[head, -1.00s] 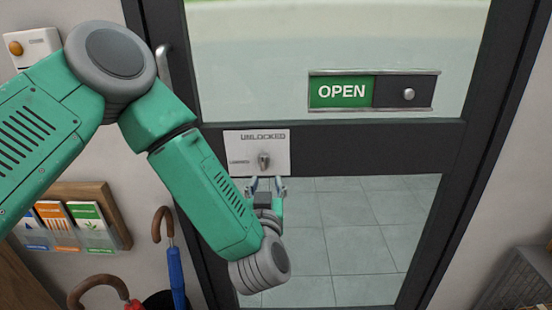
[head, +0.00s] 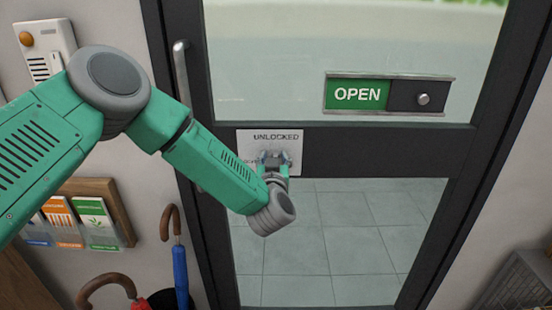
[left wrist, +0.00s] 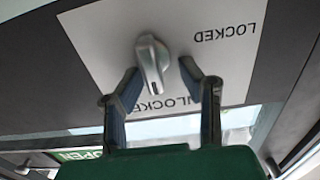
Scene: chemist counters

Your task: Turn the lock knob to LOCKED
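The grey lever-shaped lock knob (left wrist: 151,62) sits on a white plate (head: 294,142) on the door's dark crossbar. In the left wrist view, upside down there, the knob's long end points at the UNLOCKED label, with LOCKED off to one side. My left gripper (head: 274,157) is at the plate, its fingers covering most of the knob in the head view. In the left wrist view the gripper (left wrist: 160,69) is open, with one fingertip on each side of the knob. The fingertip at picture left is close to the knob; the other stands clear. My right gripper is not in view.
A green OPEN sign (head: 358,94) with a slider knob is on the glass, right of the plate. A vertical door handle (head: 182,75) is at left. A leaflet rack (head: 122,215) and umbrellas (head: 179,275) stand left of the door.

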